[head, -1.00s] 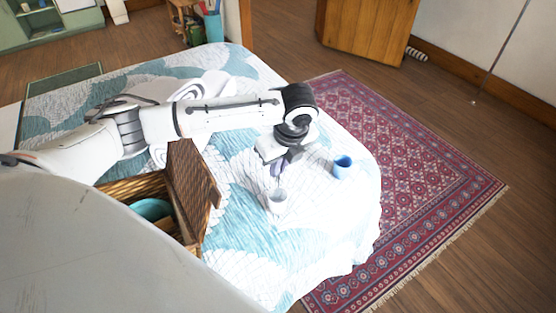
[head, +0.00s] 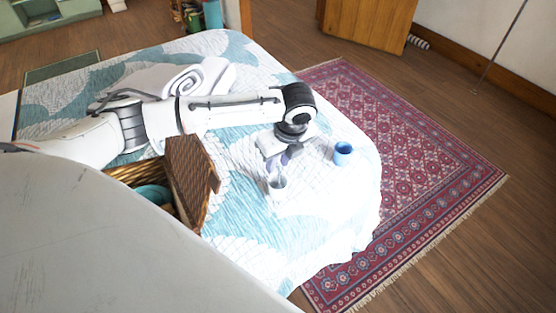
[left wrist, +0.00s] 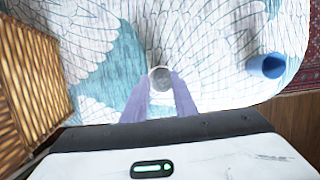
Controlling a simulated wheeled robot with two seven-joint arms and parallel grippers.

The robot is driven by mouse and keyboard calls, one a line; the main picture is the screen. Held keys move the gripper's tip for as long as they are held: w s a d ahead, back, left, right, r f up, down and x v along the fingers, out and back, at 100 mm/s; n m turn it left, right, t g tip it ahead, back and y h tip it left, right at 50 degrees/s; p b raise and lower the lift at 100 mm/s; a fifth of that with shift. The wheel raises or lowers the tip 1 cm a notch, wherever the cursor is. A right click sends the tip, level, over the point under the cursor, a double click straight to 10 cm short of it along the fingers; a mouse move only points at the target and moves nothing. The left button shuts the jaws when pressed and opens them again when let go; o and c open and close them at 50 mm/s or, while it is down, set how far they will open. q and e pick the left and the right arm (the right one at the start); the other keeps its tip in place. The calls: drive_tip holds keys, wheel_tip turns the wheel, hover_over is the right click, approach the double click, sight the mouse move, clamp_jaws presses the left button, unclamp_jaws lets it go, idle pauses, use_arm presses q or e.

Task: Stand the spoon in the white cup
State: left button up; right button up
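The white cup (head: 277,184) looks pale grey and stands upright on the bed, just below my left gripper (head: 281,163) in the head view. In the left wrist view the cup (left wrist: 160,78) shows from above, just beyond and between the tips of my left gripper (left wrist: 160,84). A thin light streak shows at the cup's mouth in the head view. I cannot tell whether it is the spoon, which I cannot make out elsewhere. My right gripper is not in view.
A blue cup (head: 343,153) stands on the bed (head: 320,225) to the right of the white cup. A wicker basket with a raised lid (head: 188,180) stands to the left. Rolled white towels (head: 205,78) lie behind my arm. The bed in front is clear.

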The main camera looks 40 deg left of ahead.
use_arm(q)
drive_tip(key=v, duration=1)
drive_tip(key=shift+r, duration=0.2)
drive_tip(key=shift+d, duration=0.15)
idle(0.7)
